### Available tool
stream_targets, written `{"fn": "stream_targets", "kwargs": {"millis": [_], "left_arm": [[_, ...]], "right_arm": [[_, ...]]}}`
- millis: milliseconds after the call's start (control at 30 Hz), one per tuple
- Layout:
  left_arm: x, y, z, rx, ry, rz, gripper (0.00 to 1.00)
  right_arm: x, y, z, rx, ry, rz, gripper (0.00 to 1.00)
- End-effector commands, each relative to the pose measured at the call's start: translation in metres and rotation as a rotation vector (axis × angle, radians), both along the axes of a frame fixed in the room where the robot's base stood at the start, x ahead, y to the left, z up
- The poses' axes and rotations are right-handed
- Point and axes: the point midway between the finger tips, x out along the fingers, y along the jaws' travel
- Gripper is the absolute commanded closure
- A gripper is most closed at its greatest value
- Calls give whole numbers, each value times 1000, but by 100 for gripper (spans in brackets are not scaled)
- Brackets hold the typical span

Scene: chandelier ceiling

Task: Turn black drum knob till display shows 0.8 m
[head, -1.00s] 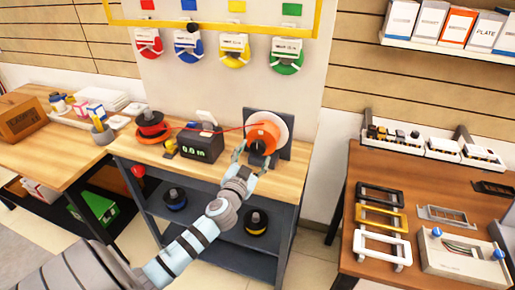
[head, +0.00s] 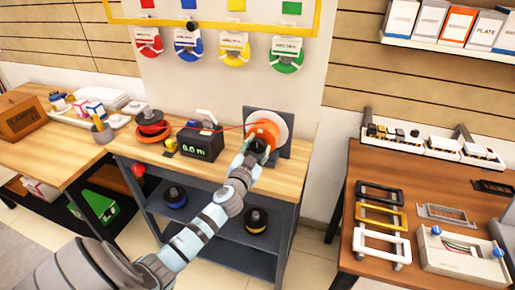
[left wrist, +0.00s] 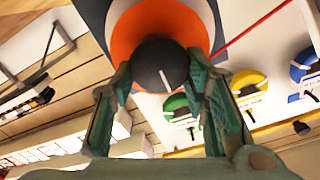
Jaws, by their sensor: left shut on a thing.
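The drum (head: 271,129) is an orange spool with a white flange on a dark upright plate at the bench's right end. Its black knob (left wrist: 160,66), with a white pointer line, fills the middle of the left wrist view. My left gripper (head: 254,152) is at the front of the drum. In the left wrist view its two green fingers (left wrist: 165,82) are shut on the knob, one on each side. The dark display box (head: 201,144) stands left of the drum and reads 0.0 m in green. My right gripper is not in view.
A red line (head: 227,127) runs from the drum past the display box towards a red spool (head: 153,127). The wooden bench top (head: 212,172) is clear in front of the display. A brown table (head: 338,235) with frames stands to the right.

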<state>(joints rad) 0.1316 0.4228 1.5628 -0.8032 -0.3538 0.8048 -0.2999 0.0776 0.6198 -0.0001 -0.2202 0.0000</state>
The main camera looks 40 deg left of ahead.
Motion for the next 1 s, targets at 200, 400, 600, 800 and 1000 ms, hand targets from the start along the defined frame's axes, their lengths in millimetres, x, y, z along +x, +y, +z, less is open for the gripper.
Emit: {"fn": "stream_targets", "kwargs": {"millis": [200,400,600,800,1000], "left_arm": [[0,-1,-1,52,18,-1,86],[0,-1,-1,166,58,0,86],[0,-2,-2,330,116,0,86],[1,-3,-4,511,180,1,86],[1,-4,-5,690,242,-1,86]], "right_arm": [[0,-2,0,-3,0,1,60],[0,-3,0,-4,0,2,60],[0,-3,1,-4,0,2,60],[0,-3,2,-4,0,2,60],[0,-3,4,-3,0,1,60]]}}
